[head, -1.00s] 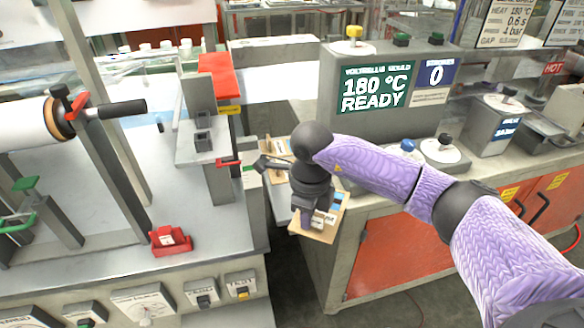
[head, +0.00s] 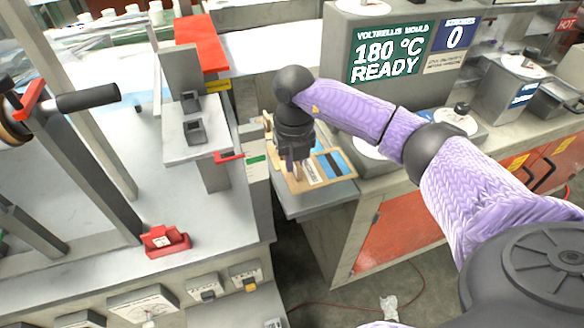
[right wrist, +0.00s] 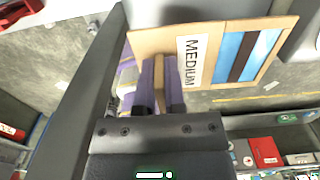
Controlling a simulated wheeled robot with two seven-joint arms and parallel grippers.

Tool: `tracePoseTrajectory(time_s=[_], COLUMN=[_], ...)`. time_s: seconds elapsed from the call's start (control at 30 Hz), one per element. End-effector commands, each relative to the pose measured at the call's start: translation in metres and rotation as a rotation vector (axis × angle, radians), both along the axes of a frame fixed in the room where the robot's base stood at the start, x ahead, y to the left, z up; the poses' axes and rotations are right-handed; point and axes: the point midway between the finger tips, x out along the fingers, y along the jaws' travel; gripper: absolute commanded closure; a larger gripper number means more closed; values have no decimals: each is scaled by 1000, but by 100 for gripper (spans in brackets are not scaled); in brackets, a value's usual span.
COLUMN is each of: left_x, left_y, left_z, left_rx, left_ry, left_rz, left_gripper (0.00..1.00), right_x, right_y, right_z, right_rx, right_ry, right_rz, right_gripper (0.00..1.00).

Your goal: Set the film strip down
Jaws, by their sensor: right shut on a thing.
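The film strip (head: 338,166) appears to be the tan card with blue and dark bars and a white label. The label reads MEDIUM in the right wrist view (right wrist: 234,56). My right gripper (head: 297,178) is shut on a narrow tan part at the card's near left, between its two purple fingers (right wrist: 159,92). The card lies roughly flat above a grey ledge (head: 312,204); whether it touches the ledge I cannot tell. My gripper hides part of the card. My left gripper is not in view.
A mould unit (head: 400,45) reading 180 °C READY stands behind my right arm. A grey stand with a red lever (head: 230,156) is left of the card. A red block (head: 166,241) sits on the left bench. Open floor shows below the ledge.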

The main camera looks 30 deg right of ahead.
Motion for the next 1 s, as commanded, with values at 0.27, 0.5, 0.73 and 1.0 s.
tracePoseTrajectory(time_s=[0.27, 0.5, 0.73, 1.0], left_x=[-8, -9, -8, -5], left_y=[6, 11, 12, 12], left_z=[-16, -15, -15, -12], left_rx=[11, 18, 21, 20], left_ry=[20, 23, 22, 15], left_rz=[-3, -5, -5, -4], left_gripper=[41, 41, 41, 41], right_x=[0, 0, 0, 0], right_y=[0, 0, 0, 0], right_z=[-51, -50, -50, -46], right_rx=[0, 0, 1, 1], right_ry=[1, 0, 0, -1], right_rz=[2, 3, 3, 3], right_gripper=[100, 100, 53, 53])
